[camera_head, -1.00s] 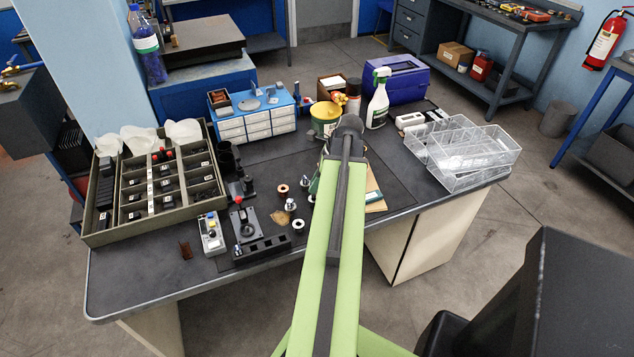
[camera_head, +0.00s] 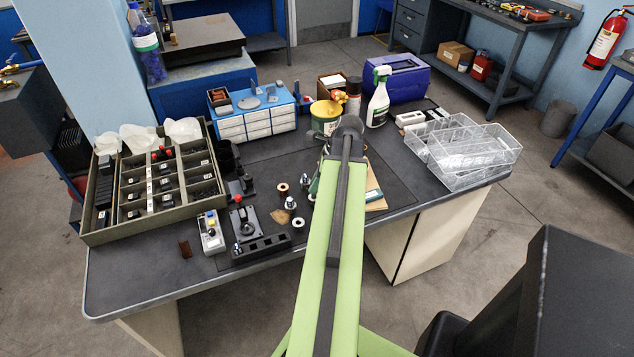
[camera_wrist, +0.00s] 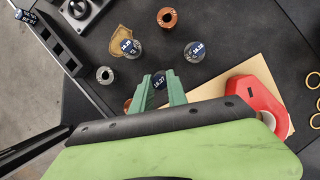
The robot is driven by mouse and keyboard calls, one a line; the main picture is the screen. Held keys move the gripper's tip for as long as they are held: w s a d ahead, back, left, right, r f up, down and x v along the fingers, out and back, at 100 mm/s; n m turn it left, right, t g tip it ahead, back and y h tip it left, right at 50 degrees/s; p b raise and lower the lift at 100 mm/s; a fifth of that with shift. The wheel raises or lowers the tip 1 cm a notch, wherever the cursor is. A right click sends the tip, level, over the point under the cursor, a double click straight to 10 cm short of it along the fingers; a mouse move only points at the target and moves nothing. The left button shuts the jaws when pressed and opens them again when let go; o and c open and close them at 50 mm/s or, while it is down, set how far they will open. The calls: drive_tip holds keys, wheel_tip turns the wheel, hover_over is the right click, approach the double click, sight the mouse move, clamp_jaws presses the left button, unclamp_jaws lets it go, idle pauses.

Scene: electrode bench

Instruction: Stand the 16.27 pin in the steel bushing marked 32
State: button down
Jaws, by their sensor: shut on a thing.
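The pin labelled 16.27 (camera_wrist: 158,82) is between the green fingers of my gripper (camera_wrist: 160,88) in the wrist view; its dark labelled top shows and its lower end is hidden. An empty steel bushing (camera_wrist: 105,74) stands to the left of my gripper, apart from it. It also shows in the head view (camera_head: 299,225). Two more steel bushings bear dark-topped labelled pins, one up and left (camera_wrist: 131,48), one up and right (camera_wrist: 195,50). I cannot read a 32 on any bushing. In the head view my arm mostly hides the gripper.
A copper bushing (camera_wrist: 167,17) stands at the top; another copper one (camera_wrist: 127,104) is partly hidden beside my fingers. A black slotted block (camera_head: 262,247) lies left of the bushings.

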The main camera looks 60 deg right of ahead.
drive_tip(key=shift+f+b, duration=1.4)
drive_tip(key=shift+f, duration=0.1)
drive_tip(key=c, duration=1.2)
unclamp_jaws()
drive_tip(key=shift+c, duration=0.2)
drive_tip(key=p+v, duration=1.6)
drive_tip(key=v, duration=0.1)
drive_tip(key=shift+r, duration=0.25)
